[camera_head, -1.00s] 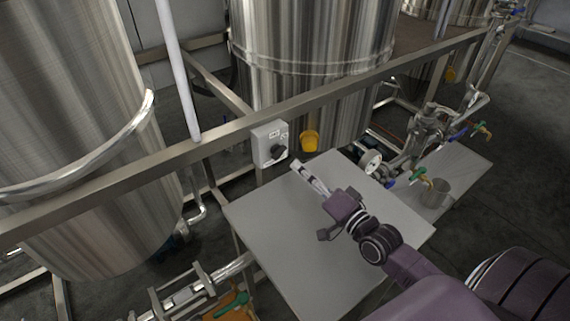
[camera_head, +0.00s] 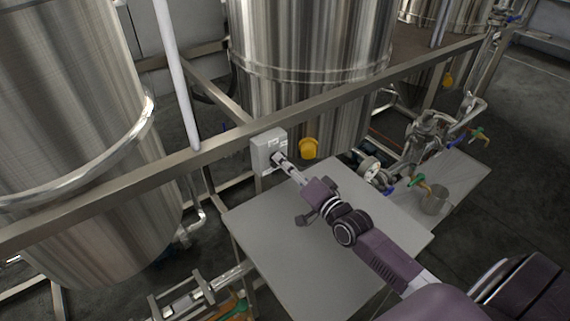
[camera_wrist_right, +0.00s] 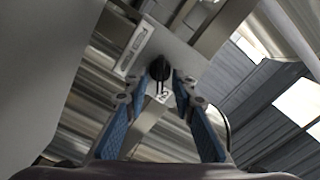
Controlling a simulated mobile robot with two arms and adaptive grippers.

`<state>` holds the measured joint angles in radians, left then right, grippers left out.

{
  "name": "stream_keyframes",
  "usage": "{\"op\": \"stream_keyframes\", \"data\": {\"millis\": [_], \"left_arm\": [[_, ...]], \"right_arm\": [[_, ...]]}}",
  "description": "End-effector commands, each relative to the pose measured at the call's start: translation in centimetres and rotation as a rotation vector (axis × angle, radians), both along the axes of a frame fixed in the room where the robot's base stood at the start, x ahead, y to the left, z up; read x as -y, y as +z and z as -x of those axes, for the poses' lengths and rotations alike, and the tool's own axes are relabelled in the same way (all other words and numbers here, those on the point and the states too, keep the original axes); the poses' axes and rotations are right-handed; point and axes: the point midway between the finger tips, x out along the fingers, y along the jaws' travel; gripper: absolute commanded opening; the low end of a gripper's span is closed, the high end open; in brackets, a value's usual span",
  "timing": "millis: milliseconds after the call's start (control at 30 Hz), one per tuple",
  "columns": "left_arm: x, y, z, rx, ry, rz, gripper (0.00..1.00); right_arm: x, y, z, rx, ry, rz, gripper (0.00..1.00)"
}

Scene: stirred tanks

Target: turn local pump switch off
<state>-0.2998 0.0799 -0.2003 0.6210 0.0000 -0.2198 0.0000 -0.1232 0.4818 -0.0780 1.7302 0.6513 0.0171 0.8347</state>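The local pump switch (camera_head: 268,146) is a light grey box on the steel rail in front of the middle tank. My right gripper (camera_head: 279,159) is at its front face and hides most of its dark knob in the head view. In the right wrist view the black knob (camera_wrist_right: 160,71) shows at the tips of my right gripper (camera_wrist_right: 167,75). The two blue-padded fingers are on either side of it, with a gap between them. I cannot tell whether they touch the knob. My left gripper is in neither view.
A steel rail (camera_head: 350,98) runs across in front of large steel tanks. A yellow cup-like part (camera_head: 308,149) is just right of the switch. A grey tabletop (camera_head: 290,255) lies below my right arm. A gauge (camera_head: 369,169) and valves stand at the right.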

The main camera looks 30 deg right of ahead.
Motion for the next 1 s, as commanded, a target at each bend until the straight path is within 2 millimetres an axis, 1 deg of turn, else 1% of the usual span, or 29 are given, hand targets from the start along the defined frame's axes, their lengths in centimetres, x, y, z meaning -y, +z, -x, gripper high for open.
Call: {"op": "stream_keyframes", "data": {"millis": [67, 100, 300, 667, 867, 1000], "left_arm": [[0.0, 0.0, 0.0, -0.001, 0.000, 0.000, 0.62], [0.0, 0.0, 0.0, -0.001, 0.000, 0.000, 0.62], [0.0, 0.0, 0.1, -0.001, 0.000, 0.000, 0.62], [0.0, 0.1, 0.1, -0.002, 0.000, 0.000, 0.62], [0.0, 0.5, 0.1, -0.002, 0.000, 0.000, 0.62], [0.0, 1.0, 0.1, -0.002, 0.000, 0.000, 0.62]], "right_arm": [[0.0, 0.0, 0.0, 0.000, 0.000, 0.000, 0.24], [0.0, 0.0, 0.0, 0.000, 0.000, 0.000, 0.22], [0.0, 0.0, 0.0, 0.000, 0.000, 0.000, 0.00], [0.0, 0.0, 0.0, 0.001, -0.001, 0.012, 0.00], [0.0, 0.1, 0.0, 0.010, 0.000, 0.082, 0.00], [0.0, 0.2, 0.0, 0.024, 0.000, 0.175, 0.00]]}}
